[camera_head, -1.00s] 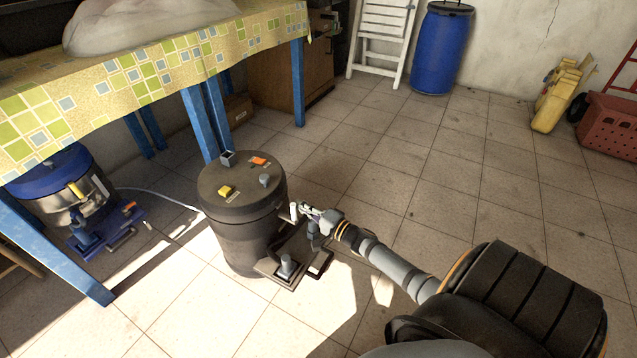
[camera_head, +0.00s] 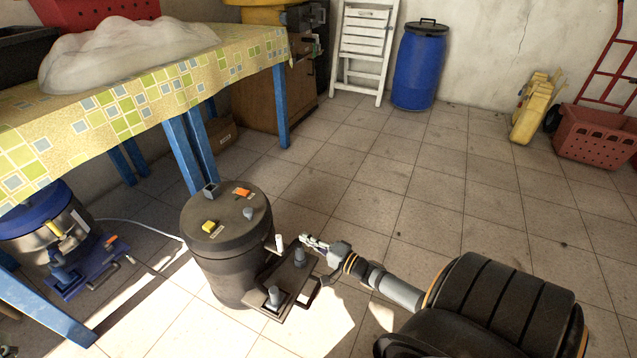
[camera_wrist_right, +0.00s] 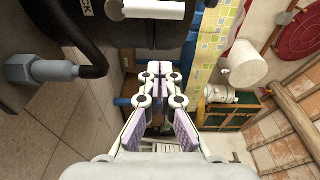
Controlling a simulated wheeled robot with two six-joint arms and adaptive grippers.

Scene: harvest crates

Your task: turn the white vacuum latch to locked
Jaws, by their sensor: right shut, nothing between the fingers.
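The white vacuum latch (camera_head: 280,242) is a small white handle on the right side of the dark grey vacuum drum (camera_head: 228,262), above its base. In the right wrist view the white latch (camera_wrist_right: 156,9) lies crosswise at the top edge, beside a partly cut-off label on the dark body. My right gripper (camera_head: 304,238) is just to the right of the latch, with a small gap between them. In the right wrist view its fingertips (camera_wrist_right: 160,69) are together and empty, below the latch in the picture. My left gripper is not in view.
The drum's lid carries a yellow piece (camera_head: 209,227), an orange piece (camera_head: 242,192) and a grey knob (camera_head: 248,213). Its base bracket (camera_head: 290,288) juts out below my gripper. A blue-legged table (camera_head: 190,150) stands behind. Tiled floor (camera_head: 470,210) is clear to the right.

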